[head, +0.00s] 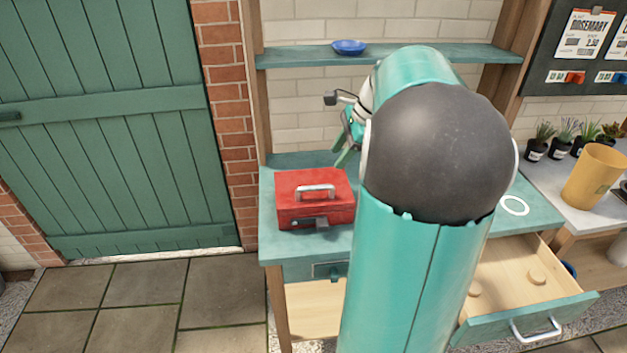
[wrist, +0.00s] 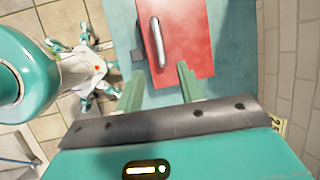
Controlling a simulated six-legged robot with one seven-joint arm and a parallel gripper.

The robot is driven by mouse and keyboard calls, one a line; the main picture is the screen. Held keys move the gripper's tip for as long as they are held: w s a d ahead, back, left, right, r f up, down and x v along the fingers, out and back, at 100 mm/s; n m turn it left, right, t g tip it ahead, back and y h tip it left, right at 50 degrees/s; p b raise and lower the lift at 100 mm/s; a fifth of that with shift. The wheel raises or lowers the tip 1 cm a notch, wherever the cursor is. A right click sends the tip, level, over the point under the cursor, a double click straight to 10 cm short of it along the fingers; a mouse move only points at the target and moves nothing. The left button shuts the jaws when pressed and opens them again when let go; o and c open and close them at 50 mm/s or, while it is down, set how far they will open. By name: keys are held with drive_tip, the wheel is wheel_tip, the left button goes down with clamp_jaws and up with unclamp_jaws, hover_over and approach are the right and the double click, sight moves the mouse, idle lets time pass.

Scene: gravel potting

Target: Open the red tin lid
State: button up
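The red tin (head: 315,207) stands on the left part of the teal workbench, with its lid shut. A silver handle (head: 316,191) is on top of the lid and a dark latch (head: 308,223) is on the front. In the wrist view the red lid (wrist: 185,40) lies ahead of the fingers, with the handle (wrist: 157,42) standing on it. My gripper (wrist: 157,84) is open and empty, its two green fingers apart near the tin's edge. In the head view my gripper (head: 347,150) is above and behind the tin, partly hidden by my arm.
A drawer (head: 530,318) stands open at the right below the bench. A blue bowl (head: 349,47) sits on the shelf (head: 290,58) above. Several potted plants and a yellow pot (head: 594,176) stand on the right counter. A brick wall edge and green door (head: 110,130) are at left.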

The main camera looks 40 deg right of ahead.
sight(318, 186)
drive_tip(key=x, duration=1.1)
drive_tip(key=shift+a+f, duration=0.1)
drive_tip(key=shift+f, duration=0.15)
clamp_jaws()
